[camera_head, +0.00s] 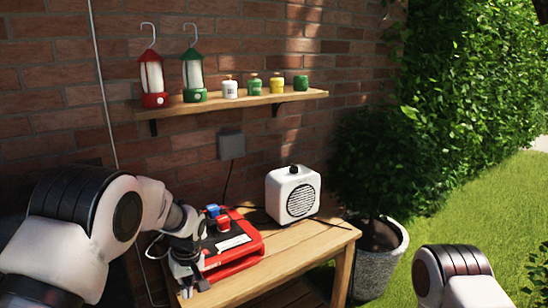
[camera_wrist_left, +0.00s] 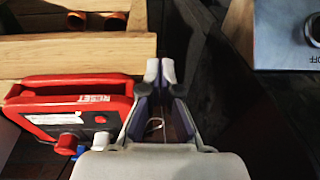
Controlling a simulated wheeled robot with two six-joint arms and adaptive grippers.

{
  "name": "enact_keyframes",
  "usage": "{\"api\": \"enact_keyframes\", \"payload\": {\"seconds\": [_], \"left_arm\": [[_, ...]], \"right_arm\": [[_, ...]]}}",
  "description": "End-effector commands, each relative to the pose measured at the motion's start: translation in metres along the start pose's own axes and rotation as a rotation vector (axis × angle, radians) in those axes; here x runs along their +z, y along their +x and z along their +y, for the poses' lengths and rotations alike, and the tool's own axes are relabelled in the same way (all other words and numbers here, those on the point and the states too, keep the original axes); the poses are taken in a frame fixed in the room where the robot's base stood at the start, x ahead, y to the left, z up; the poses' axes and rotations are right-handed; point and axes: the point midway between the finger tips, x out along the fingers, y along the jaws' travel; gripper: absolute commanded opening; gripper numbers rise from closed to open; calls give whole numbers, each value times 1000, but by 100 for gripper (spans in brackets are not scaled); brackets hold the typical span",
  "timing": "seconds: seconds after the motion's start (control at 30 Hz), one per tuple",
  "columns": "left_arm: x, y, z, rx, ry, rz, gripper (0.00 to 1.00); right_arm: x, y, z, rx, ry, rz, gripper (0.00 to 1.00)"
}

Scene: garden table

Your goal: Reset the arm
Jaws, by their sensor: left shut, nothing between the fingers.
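My left gripper (camera_head: 190,288) is shut and empty, hanging beside the left end of the red device at the near left part of the wooden table. It also shows in the left wrist view (camera_wrist_left: 160,72), its fingertips together. The red device (camera_head: 240,262) lies on the table with a black top, a white label, a red knob (camera_head: 223,223) and a blue part (camera_head: 212,210). In the left wrist view the red device (camera_wrist_left: 70,82) is left of the fingers, apart from them, with a label reading RESET (camera_wrist_left: 95,98). My right gripper is out of view.
A white box with a round grille (camera_head: 295,195) stands on the wooden table (camera_head: 310,248). A wall shelf (camera_head: 235,103) holds a red lantern (camera_head: 152,80), a green lantern (camera_head: 192,78) and several small jars. A potted bush (camera_head: 375,265) stands right of the table.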

Motion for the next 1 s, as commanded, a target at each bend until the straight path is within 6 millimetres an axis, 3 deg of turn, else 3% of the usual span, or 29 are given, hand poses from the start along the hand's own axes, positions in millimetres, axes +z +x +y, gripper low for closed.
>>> {"api": "enact_keyframes", "payload": {"seconds": [0.17, 0.27, 0.33, 0.4, 0.53, 0.6, 0.7, 0.8, 1.0], "left_arm": [[41, 58, -31, -70, -6, -120, 0], [75, 99, -55, -105, -2, -197, 0], [108, 132, -78, -126, 10, -257, 0], [151, 166, -106, -140, 34, -324, 0], [244, 213, -167, -127, 107, -424, 0], [297, 223, -202, -99, 166, -456, 0], [354, 214, -243, -21, 286, -422, 0], [359, 200, -249, 58, 414, -293, 0], [331, 202, -232, 131, 565, -106, 0]], "right_arm": [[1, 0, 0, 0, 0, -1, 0], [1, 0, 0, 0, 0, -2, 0], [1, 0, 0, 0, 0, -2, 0], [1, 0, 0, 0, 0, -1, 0], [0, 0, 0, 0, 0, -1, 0], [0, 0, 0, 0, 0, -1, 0], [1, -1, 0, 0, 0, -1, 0], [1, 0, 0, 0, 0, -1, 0], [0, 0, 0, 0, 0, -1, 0]]}}
